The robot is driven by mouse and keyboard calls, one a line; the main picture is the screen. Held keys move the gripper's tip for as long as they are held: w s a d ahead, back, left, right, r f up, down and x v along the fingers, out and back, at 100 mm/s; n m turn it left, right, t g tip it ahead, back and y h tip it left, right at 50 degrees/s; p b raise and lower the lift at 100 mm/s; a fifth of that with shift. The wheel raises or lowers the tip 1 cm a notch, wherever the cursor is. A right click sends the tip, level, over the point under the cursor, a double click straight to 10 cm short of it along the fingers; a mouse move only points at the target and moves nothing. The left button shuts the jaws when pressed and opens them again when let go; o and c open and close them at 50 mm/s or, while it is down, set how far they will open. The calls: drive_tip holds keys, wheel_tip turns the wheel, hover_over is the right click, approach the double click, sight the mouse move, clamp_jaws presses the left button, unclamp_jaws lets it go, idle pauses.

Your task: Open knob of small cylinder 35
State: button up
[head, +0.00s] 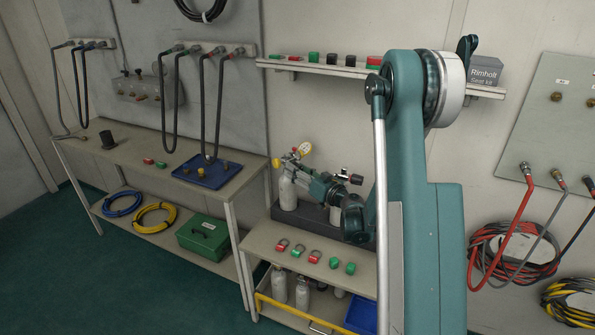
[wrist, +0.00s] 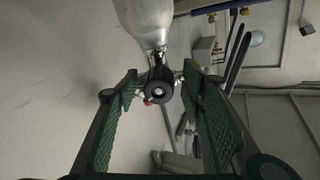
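In the wrist view a pale grey cylinder (wrist: 147,18) comes in from the top, with its valve and round black knob (wrist: 160,86) facing me. My gripper (wrist: 160,76) is open; its green ribbed pads stand on either side of the knob, with a visible gap on both sides. In the head view my gripper (head: 312,180) is at the small white cylinder (head: 287,193) on the bench, its tips close to the valve. My gripper hides part of the valve and whatever is behind it. No number 35 is readable.
A shelf (head: 330,70) with small red, green and black items runs above. Red and green shackles lie on the lower bench (head: 262,240). A blue tray (head: 205,170) is to the left.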

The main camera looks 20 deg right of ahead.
drive_tip(key=c, duration=0.9)
drive_tip(key=shift+n+b, duration=0.35)
drive_tip(key=shift+n, duration=0.35)
drive_tip(key=o, duration=0.9)
drive_tip(key=shift+s+d, duration=0.1)
drive_tip(key=v, duration=1.2)
drive_tip(key=shift+c, duration=0.2)
